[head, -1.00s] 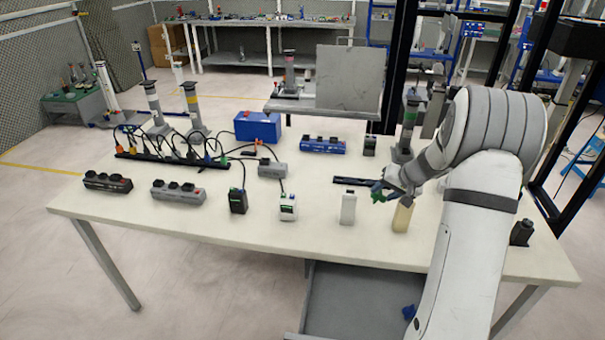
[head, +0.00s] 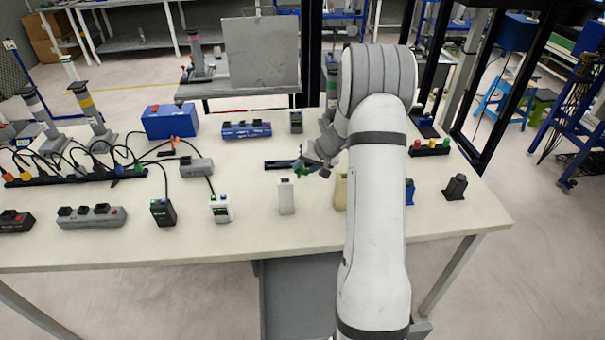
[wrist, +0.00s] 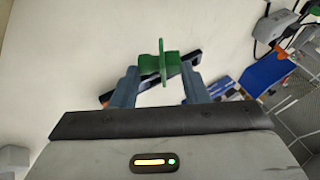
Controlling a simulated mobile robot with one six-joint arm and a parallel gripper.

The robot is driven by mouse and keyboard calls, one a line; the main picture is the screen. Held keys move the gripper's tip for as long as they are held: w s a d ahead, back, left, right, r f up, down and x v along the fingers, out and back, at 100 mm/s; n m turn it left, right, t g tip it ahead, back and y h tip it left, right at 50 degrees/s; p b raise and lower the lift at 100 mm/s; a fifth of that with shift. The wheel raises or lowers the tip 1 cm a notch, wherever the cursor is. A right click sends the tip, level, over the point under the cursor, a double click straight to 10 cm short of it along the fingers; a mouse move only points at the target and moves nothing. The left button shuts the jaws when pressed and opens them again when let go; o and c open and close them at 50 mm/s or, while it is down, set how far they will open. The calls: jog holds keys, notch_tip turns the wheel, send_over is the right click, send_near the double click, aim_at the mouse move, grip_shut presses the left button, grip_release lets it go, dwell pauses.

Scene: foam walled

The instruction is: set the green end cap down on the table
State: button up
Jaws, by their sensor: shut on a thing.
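The green end cap (wrist: 160,63) is between the two fingers of my gripper (wrist: 160,80) in the wrist view. My gripper is shut on it. A black bar (wrist: 193,66) shows behind the cap in the wrist view. I cannot tell how high the cap is above the table.
A white block (head: 286,197) and a beige block (head: 340,192) stand near my gripper. A grey power strip (head: 92,217), a black box (head: 163,213) and a blue case (head: 169,121) are to the left. The right part of the table has some bare room.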

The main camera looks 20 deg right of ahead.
jog(key=shift+s+f, duration=0.15)
jog(key=shift+f, duration=2)
jog(key=shift+d, duration=0.1)
jog(key=shift+f, duration=0.2)
jog(key=o, duration=1)
jog(key=shift+c, duration=0.2)
jog(key=shift+r, duration=0.1)
